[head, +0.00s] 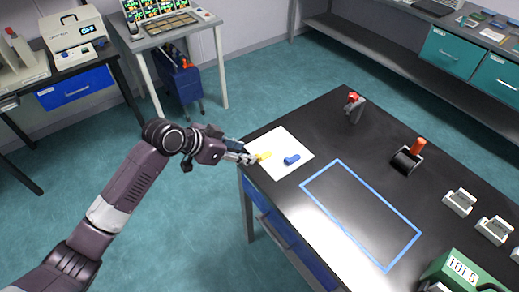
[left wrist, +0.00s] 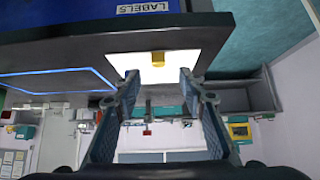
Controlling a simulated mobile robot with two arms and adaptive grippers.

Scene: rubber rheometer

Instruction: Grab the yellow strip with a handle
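The yellow strip (head: 264,156) lies on a white sheet (head: 272,138) at the near left corner of the black table. My left gripper (head: 250,157) is at the table's left edge, right beside the strip, and partly covers its left end in the head view. In the left wrist view the gripper (left wrist: 158,78) is open, with its two fingers apart and nothing held. My right gripper is not in view.
A blue piece (head: 291,160) lies on the sheet just right of the yellow strip. A blue taped rectangle (head: 341,161) marks the table. A red-topped stand (head: 355,106) and a roller with orange handle (head: 408,157) stand farther back. The table's middle is clear.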

